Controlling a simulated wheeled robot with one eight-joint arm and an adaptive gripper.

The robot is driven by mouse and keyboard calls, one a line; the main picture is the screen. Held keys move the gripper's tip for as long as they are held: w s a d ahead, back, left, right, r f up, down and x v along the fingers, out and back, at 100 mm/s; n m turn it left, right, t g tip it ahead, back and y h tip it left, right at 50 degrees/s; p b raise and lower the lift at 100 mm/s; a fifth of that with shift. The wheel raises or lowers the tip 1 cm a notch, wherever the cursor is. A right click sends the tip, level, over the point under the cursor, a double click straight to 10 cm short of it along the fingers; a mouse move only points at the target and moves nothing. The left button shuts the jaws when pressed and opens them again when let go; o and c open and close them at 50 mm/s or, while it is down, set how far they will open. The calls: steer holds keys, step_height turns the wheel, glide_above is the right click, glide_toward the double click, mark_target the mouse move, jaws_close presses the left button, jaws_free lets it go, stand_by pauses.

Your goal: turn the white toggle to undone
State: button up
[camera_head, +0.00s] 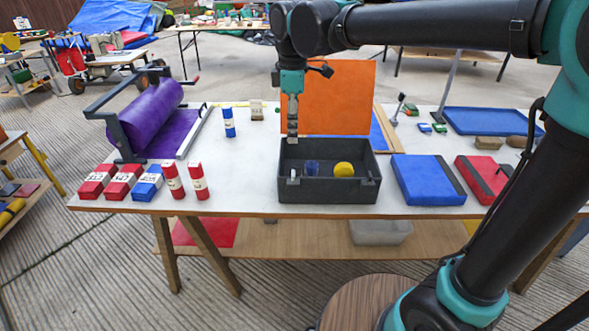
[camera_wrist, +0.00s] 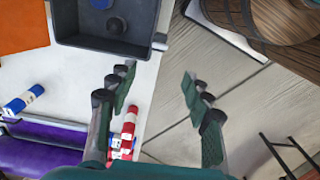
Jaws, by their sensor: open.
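A small whitish piece, which looks like the toggle (camera_head: 293,175), sits at the left part of the front wall of a dark grey crate (camera_head: 335,190). In the wrist view a pale piece (camera_wrist: 160,42) shows beside the crate's edge (camera_wrist: 110,47). Its exact setting is too small to tell. My gripper (camera_head: 292,138) points down near the crate's left side, appearing higher than the toggle and apart from it. In the wrist view my gripper (camera_wrist: 157,77) has its two fingers spread wide with nothing between them.
The crate holds a yellow ball (camera_head: 343,169) and a blue ball (camera_head: 312,168). An orange panel (camera_head: 340,95) stands behind it. Red cylinders (camera_head: 198,182) and small blocks (camera_head: 147,184) stand left. A blue pad (camera_head: 425,180) lies right.

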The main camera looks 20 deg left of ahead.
mark_target(293, 173)
step_height(293, 173, down, 14)
steer(key=shift+f, duration=0.1)
stand_by(0.5)
jaws_close()
